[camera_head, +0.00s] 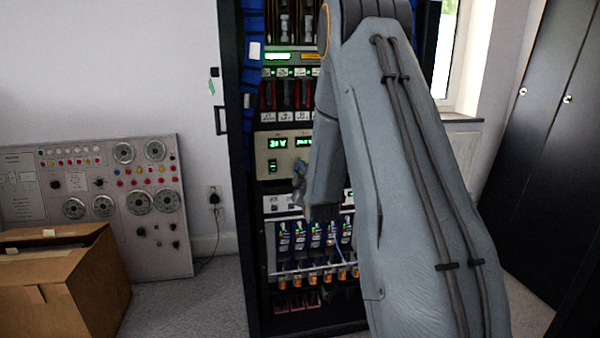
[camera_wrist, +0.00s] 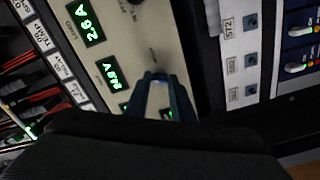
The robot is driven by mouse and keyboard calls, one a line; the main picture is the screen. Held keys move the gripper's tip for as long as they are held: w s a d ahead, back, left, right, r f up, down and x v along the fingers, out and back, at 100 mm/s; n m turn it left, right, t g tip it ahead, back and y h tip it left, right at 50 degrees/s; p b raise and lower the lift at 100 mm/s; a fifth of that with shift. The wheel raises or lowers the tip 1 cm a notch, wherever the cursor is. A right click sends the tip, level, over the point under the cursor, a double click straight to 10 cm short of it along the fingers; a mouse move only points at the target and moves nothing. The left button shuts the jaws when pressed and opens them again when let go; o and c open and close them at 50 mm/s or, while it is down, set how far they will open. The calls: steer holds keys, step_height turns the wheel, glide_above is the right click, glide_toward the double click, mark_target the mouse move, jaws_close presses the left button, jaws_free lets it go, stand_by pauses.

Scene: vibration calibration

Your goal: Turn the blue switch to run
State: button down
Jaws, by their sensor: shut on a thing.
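My gripper (camera_wrist: 157,78) shows in the wrist view as two dark blue fingers whose tips come together at the face of a cream panel (camera_wrist: 135,40). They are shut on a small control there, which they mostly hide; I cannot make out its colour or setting. A small, unreadable label is just above the tips. In the head view my gripper (camera_head: 299,182) is at the lower right part of the same cream panel (camera_head: 262,150), partly behind my forearm. Green displays (camera_wrist: 86,25) on the panel are lit.
Blue modules (camera_head: 299,237) with small levers are in the rack below the cream panel. A strip with several small dark sockets or buttons (camera_wrist: 250,60) lies beside it. A cardboard box (camera_head: 85,290) and a grey instrument panel (camera_head: 150,225) stand left of the rack.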

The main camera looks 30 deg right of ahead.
steer(key=n, duration=0.5)
steer(key=shift+b, duration=0.4)
steer(key=shift+n, duration=0.3)
steer(key=c, duration=1.5)
jaws_free()
steer(key=shift+a, duration=0.1)
steer(key=shift+v, duration=3.9)
